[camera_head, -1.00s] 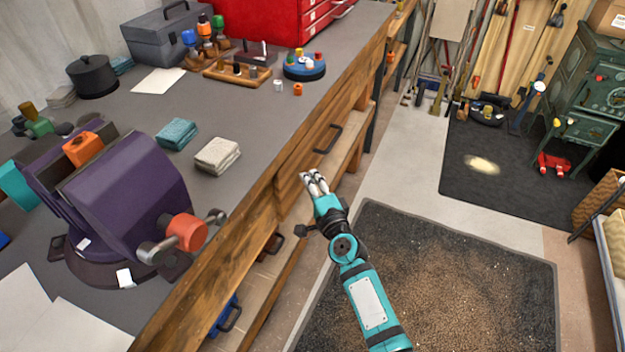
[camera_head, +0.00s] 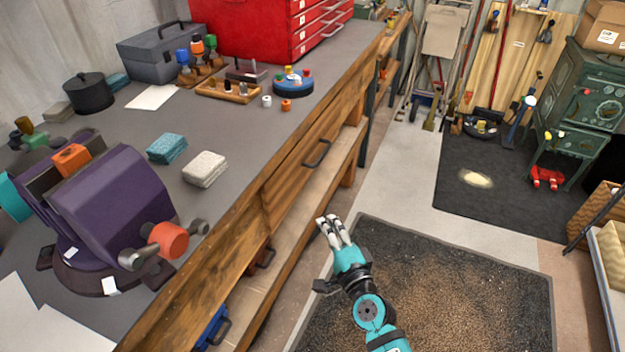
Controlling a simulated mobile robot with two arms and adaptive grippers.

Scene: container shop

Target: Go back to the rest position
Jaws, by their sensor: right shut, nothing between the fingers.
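My right gripper (camera_head: 330,220) is on a teal arm that comes in from the bottom of the view. Its pale fingers are together and hold nothing. It is over the floor beside the workbench's wooden front, apart from the drawer handle (camera_head: 317,154). My left gripper does not show in this view.
The grey workbench top (camera_head: 120,140) carries a purple vise (camera_head: 112,200), two folded cloths, a black pot (camera_head: 88,93), a grey toolbox and a red tool chest (camera_head: 270,30). A brown mat (camera_head: 450,290) covers the floor. A green stove (camera_head: 590,100) stands at the back right.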

